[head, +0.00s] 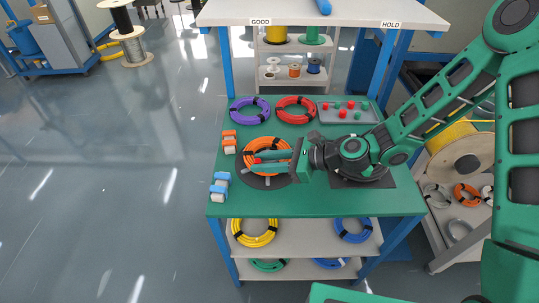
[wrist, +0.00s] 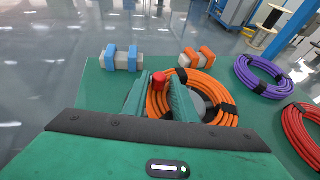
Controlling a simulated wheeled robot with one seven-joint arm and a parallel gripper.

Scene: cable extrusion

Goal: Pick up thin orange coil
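An orange coil (head: 262,144) with black ties lies flat on the green table, left of the arm. My gripper (head: 254,163) is above or at its near-left part, pointing left. In the wrist view the two green fingers (wrist: 158,84) are apart, and part of the orange coil (wrist: 208,82) shows between and to the right of them. A small red piece (wrist: 159,80) shows between the fingertips; what it belongs to is unclear. I cannot tell whether the fingers touch the coil. Part of the coil is hidden by the fingers.
A purple coil (head: 238,103) and a red coil (head: 296,122) lie behind, beside a grey tray (head: 341,119) of small red and green parts. Orange (head: 229,143) and blue (head: 220,187) clamps lie along the left edge. Another orange coil (head: 466,194) is on the right-hand shelf.

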